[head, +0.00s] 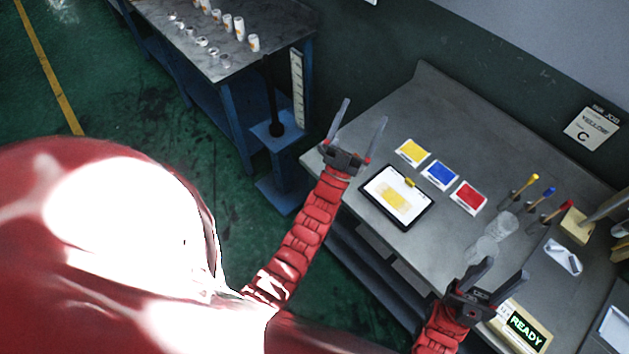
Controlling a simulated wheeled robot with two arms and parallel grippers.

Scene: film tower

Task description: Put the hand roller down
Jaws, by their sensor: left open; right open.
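I cannot make out the hand roller for certain. A small yellow piece (409,182) lies at the top edge of a black-framed tablet-like board (424,213) with a yellow patch on its white face; I cannot tell whether this piece is part of a roller. My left gripper (363,112) is open and empty, its fingers apart, above the left end of the grey bench (455,120). My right gripper (507,268) is open and empty near the bench's front edge, left of a white tray (563,258) with small pieces.
Yellow (412,152), blue (440,175) and red (468,197) cards lie behind the board. Tools with coloured handles (535,190), clear discs (487,248), a wooden block (577,226) and a READY sign (527,329) crowd the right. Another table (225,65) stands at upper left.

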